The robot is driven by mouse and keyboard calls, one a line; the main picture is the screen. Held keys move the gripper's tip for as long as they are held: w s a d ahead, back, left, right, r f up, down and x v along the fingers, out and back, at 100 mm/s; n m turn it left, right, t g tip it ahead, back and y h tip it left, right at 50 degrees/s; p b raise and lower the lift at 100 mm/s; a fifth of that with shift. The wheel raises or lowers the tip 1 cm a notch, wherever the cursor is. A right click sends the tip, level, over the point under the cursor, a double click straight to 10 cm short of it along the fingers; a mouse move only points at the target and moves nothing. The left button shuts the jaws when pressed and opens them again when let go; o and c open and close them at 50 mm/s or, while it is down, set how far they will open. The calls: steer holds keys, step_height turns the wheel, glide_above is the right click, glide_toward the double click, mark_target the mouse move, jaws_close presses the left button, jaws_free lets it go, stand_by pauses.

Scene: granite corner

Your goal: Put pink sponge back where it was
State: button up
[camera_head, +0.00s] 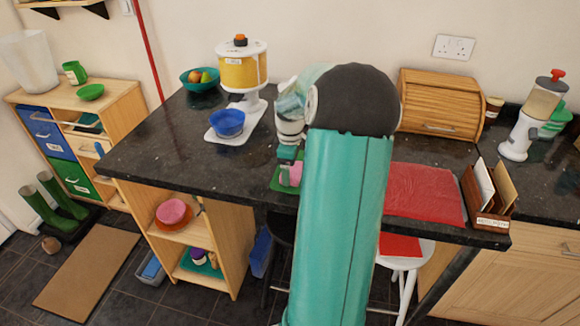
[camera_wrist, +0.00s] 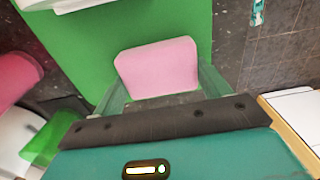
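The pink sponge (camera_head: 291,176) is at the green board (camera_head: 279,184) near the front edge of the dark countertop, partly hidden by my arm in the head view. In the wrist view the sponge (camera_wrist: 158,68) sits between the two teal fingers of my gripper (camera_wrist: 160,82), filling the gap and appearing to touch both. The green board (camera_wrist: 165,22) lies behind it. My gripper (camera_head: 288,158) points down at the board in the head view. I cannot tell whether the sponge is resting on the board or just above it.
A white dispenser base (camera_head: 216,135) with a blue bowl (camera_head: 227,123) stands left of my gripper. A red mat (camera_head: 425,191), a letter holder (camera_head: 486,195) and a bread box (camera_head: 440,103) are to the right. An open shelf (camera_head: 190,236) is below the counter, with a pink object (camera_head: 171,211) on it.

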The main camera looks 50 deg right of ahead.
steer(key=o, duration=0.4)
step_height(320, 180, up, 12)
steer(key=shift+a+r, duration=0.1)
steer(key=shift+r, duration=0.1)
steer(key=w+a+r+m+t+h, duration=0.1)
steer(key=a+r, duration=0.2)
steer(key=a, duration=0.8)
steer(key=w+a+r+m+t+h, duration=0.1)
steer(key=a+r, duration=0.2)
steer(key=a, duration=0.9)
steer(key=s+a+m+t, duration=0.1)
steer(key=s+a, duration=0.2)
steer(key=a, duration=0.3)
steer(key=s+a+f+t+y, duration=0.1)
steer(key=s+a, duration=0.3)
steer(key=a, duration=0.2)
steer(key=s+a+f+m+t+y, duration=0.1)
steer(key=s+a, duration=0.2)
steer(key=a, duration=0.3)
steer(key=shift+s+f+m+t, duration=0.15)
steer(key=shift+f+m+t, duration=0.1)
steer(key=shift+m+t, duration=0.05)
